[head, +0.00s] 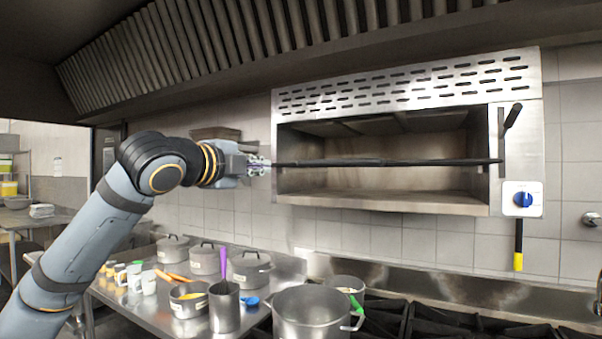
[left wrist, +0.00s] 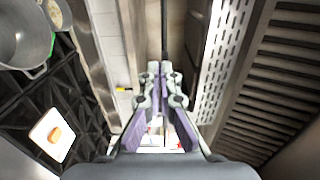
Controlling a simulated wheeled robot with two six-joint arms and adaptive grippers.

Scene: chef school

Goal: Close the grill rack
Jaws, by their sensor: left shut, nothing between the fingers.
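The grill (head: 405,88) is a steel wall unit with a slotted top panel and an open front. Its dark rack (head: 390,163) runs level across the opening, and its front bar overlaps the right frame post. My left gripper (head: 266,165) is shut and empty at the left end of this bar. In the left wrist view the shut fingers (left wrist: 160,72) point along the dark bar (left wrist: 165,30). I cannot tell whether they touch it. My right gripper is not in view.
A lever (head: 512,117) and a blue knob (head: 523,199) are on the grill's right side. Below stand a large pot (head: 305,315), several smaller pots and a dark stove grate (head: 430,322). A slatted hood (head: 250,35) hangs above. Space directly before the grill's opening looks clear.

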